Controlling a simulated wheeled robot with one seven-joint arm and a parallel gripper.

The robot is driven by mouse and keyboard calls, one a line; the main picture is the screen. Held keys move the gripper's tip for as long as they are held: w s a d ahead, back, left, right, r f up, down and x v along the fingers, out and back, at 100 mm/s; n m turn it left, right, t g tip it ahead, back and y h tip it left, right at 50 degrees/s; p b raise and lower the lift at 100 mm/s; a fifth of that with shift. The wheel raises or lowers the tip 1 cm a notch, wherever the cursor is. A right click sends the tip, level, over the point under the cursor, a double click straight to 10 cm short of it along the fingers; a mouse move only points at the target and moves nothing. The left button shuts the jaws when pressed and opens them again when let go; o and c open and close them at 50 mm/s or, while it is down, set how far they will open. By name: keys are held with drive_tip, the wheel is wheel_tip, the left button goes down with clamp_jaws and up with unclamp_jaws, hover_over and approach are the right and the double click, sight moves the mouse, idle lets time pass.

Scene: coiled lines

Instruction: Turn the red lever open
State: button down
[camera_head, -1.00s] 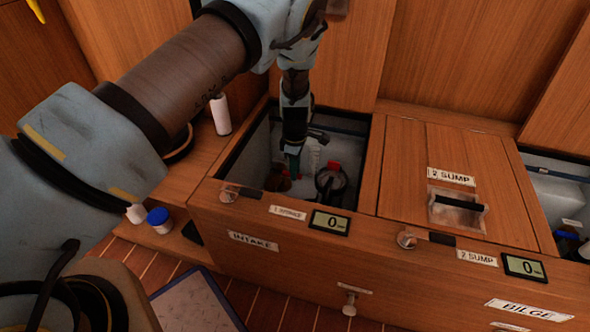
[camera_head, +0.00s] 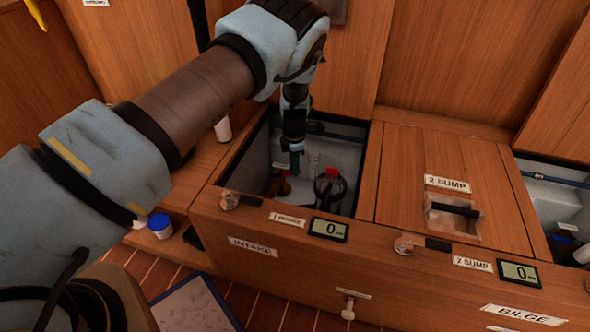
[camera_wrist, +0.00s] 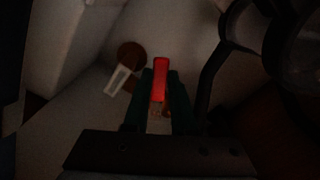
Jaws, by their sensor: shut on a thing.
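The red lever (camera_wrist: 160,80) stands between the two dark green fingers of my gripper (camera_wrist: 160,95) in the wrist view, and the fingers are shut on it. In the head view my gripper (camera_head: 295,163) reaches down into the open intake compartment. The lever's base is mostly hidden below the fingers. The wrist view is dark, so the exact turn of the lever is hard to tell.
A round strainer with a dark frame (camera_head: 329,186) and red top stands just right of my gripper. The compartment's front wall carries a display (camera_head: 328,229) reading 0. A closed sump lid (camera_head: 445,185) lies to the right. A blue-capped jar (camera_head: 160,225) stands at left.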

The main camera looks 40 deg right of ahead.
drive_tip(key=shift+w+d+n, duration=0.25)
drive_tip(key=shift+w+n, duration=0.6)
drive_tip(key=shift+n, duration=0.35)
drive_tip(key=c, duration=0.7)
unclamp_jaws()
wheel_tip(320, 180, up, 11)
drive_tip(key=p, duration=0.2)
drive_tip(key=shift+f+p, duration=0.1)
drive_tip(key=shift+p, duration=0.25)
drive_tip(key=shift+c, duration=0.3)
